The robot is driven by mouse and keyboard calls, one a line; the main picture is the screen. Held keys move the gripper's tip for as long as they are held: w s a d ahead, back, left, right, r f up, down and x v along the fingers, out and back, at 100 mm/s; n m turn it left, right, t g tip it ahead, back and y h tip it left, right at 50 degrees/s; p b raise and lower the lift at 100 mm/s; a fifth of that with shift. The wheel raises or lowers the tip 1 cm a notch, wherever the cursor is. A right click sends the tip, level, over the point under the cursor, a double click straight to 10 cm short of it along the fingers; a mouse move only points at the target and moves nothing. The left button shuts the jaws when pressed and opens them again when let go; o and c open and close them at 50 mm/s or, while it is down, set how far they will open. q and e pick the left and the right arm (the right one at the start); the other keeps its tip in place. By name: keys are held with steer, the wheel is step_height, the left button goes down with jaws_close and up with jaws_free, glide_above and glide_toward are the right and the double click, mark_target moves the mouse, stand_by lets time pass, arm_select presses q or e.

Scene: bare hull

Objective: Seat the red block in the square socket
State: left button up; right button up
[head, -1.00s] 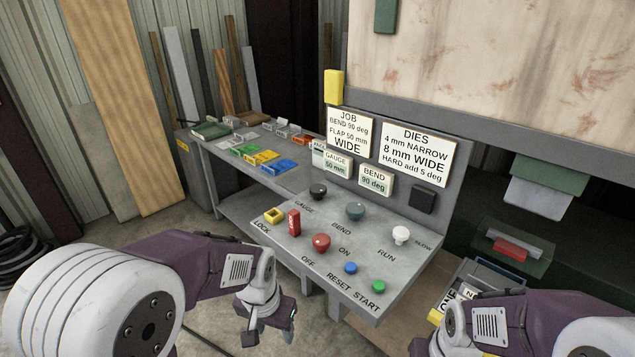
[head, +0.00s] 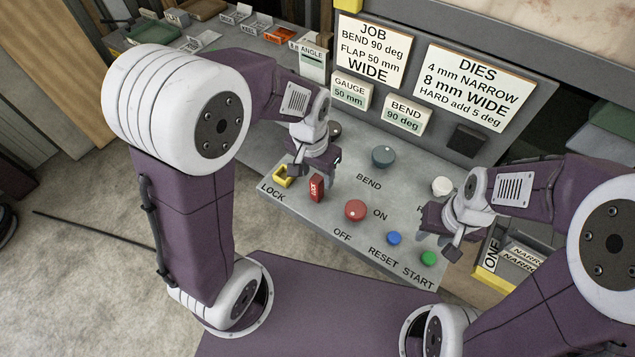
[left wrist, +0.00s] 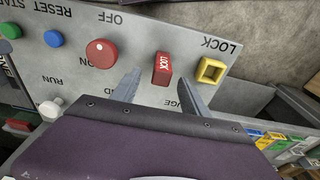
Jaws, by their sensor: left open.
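The red block (head: 317,187), lettered LOCK, stands on the sloping grey panel. It also shows in the left wrist view (left wrist: 163,66). The yellow square socket (head: 282,178) is just left of the block, by the LOCK label; in the left wrist view the socket (left wrist: 211,71) looks empty. My left gripper (head: 314,172) is over the panel just behind the block. In the left wrist view its two fingers (left wrist: 160,86) are apart, with the block in line between them and not gripped. My right gripper (head: 438,242) is over the panel's right part, near the green button; its finger opening is unclear.
Sign plates stand behind. A bench (head: 270,60) with small trays is at the back left.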

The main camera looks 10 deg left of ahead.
mark_target(317, 187)
arm_select(q)
steer(key=shift+s+d+f, duration=0.1)
steer(key=shift+d+f, duration=0.05)
steer(key=shift+f, duration=0.55)
steer(key=f, duration=0.4)
steer(key=shift+w+a+f+p, duration=0.3)
steer(key=shift+f+p, duration=0.1)
steer(key=shift+d+f, duration=0.2)
steer(key=shift+f, duration=0.05)
steer(key=shift+w+a, duration=0.1)
steer(key=shift+a, duration=0.05)
steer(key=c, duration=0.9)
jaws_close()
